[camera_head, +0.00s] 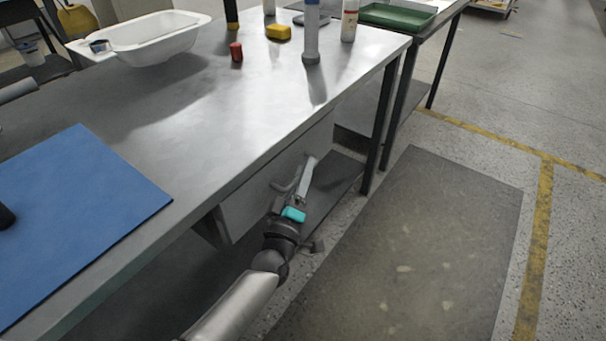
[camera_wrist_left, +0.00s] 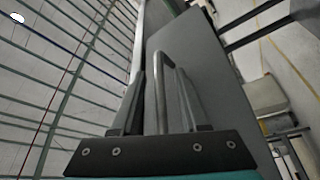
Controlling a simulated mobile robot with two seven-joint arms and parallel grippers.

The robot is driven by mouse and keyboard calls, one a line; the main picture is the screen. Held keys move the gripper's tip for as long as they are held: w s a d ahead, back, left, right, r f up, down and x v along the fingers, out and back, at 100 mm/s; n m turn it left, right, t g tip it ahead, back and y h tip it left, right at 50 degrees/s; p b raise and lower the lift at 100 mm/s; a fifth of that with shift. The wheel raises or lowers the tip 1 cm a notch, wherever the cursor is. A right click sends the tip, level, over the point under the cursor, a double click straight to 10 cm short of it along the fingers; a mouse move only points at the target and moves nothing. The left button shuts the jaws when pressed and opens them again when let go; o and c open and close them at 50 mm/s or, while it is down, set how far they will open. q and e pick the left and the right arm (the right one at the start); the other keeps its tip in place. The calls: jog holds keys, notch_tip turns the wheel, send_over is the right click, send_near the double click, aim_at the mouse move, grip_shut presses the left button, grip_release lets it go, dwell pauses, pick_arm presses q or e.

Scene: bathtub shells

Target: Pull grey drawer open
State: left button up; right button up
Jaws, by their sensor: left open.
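The grey drawer (camera_head: 252,203) sits under the worktop's front edge, its front face roughly in line with the table side. In the left wrist view its grey front (camera_wrist_left: 205,65) fills the middle, with a bar handle (camera_wrist_left: 163,62) standing out from it. My left gripper (camera_head: 296,176) is at the drawer front, with its fingers open. In the wrist view the left gripper (camera_wrist_left: 163,100) has a finger on each side of the handle; the handle appears to lie between them. I cannot tell whether either finger touches it. My right gripper is not in view.
The metal worktop (camera_head: 190,120) holds a blue mat (camera_head: 75,210), a white tub (camera_head: 150,38), a red item (camera_head: 236,52), a yellow block (camera_head: 278,32) and several bottles. A lower shelf (camera_head: 335,185) and dark table legs stand near my gripper. A dark floor mat (camera_head: 420,250) lies clear in front.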

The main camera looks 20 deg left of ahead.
pick_arm(q)
grip_shut()
dwell(0.3)
dwell(1.1)
